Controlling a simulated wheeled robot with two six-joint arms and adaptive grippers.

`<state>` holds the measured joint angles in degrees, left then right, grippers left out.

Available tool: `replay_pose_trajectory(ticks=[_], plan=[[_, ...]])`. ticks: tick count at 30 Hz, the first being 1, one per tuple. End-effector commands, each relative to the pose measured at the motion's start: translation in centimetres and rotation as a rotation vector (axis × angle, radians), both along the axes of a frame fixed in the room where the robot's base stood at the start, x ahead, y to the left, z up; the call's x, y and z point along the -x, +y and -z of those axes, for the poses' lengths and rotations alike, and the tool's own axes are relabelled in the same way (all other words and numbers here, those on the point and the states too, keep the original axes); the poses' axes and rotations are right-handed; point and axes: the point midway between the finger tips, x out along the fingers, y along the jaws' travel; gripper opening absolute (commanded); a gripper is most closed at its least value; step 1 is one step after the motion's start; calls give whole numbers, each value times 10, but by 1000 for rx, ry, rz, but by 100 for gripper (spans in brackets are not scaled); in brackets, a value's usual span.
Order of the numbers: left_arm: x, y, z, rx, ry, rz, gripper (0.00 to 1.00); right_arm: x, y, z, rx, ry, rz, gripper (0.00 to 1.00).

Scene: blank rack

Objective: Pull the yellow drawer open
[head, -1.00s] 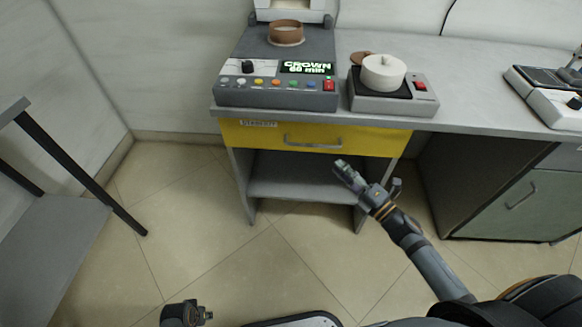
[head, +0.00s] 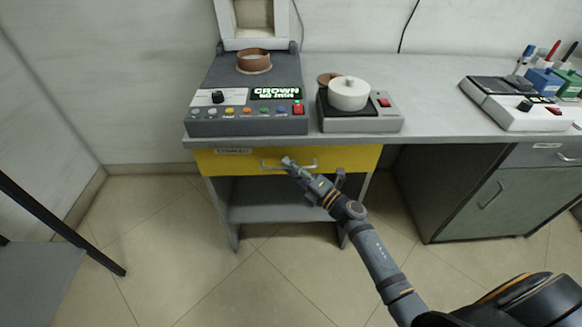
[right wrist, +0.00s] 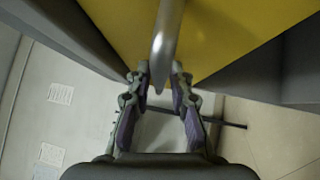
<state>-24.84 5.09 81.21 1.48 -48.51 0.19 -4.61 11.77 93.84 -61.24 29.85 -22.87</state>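The yellow drawer (head: 345,157) sits under the grey counter, and its front looks flush with the cabinet, so it appears shut. Its silver bar handle (head: 309,166) is on the middle of the front. My right gripper (head: 291,164) is at the handle, and its arm comes in from the lower right. In the right wrist view, the handle (right wrist: 168,35) reaches down between the two fingertips (right wrist: 160,76). The fingers are apart, with a small gap beside the bar; I cannot see a firm grip. My left gripper is out of view.
On the counter (head: 435,125) above stand a grey device with coloured buttons (head: 245,118) and a hotplate (head: 362,122) with a white lidded pot (head: 349,93). An open shelf (head: 270,212) is below the drawer. A green-grey cabinet (head: 480,205) stands to the right. The floor in front is clear.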

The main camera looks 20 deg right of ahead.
Motion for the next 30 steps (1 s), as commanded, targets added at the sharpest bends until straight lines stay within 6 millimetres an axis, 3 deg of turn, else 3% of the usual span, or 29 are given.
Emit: replay_pose_trajectory(ticks=[5,10,28,30], plan=[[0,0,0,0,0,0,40,0,0,0,0,0,0,21],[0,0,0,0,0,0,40,0,0,0,0,0,0,0],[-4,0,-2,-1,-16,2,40,5,1,0,0,1,0,0],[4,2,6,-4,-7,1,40,8,2,0,0,1,0,0]])
